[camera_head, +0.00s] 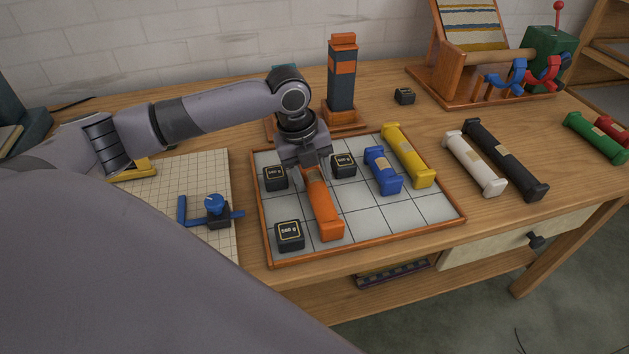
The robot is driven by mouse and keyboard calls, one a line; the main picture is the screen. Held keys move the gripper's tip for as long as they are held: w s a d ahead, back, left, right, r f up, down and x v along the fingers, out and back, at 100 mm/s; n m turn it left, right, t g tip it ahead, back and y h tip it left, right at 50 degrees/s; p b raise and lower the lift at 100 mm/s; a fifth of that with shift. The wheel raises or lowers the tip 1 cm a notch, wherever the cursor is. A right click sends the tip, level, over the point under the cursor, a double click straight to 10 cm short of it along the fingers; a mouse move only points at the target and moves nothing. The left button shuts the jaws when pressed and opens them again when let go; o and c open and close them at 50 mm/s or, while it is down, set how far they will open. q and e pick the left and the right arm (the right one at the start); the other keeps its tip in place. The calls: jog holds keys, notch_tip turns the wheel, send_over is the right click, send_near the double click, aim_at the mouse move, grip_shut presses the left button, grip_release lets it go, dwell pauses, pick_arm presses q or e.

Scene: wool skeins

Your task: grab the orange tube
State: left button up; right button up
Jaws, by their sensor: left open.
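The orange tube (323,206) lies on the white gridded tray (387,217), its near end towards the tray's front rim. My left gripper (309,170) points down right over the tube's far end and hides that end. Its jaws are open, and I cannot tell whether they touch the tube. My right gripper is not in view.
Black weights (289,235) stand on the tray close to the orange tube. A blue tube (382,170) and a yellow tube (409,155) lie to the right. White (474,164) and black (505,160) tubes lie beyond the tray. A dark tower (341,80) stands behind.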

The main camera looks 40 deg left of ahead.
pick_arm(q)
jog(key=shift+w+d+f, duration=0.1)
jog(key=shift+f, duration=0.7)
jog(key=c, duration=0.7)
jog(key=shift+c, duration=0.6)
jog(key=shift+r, duration=0.1)
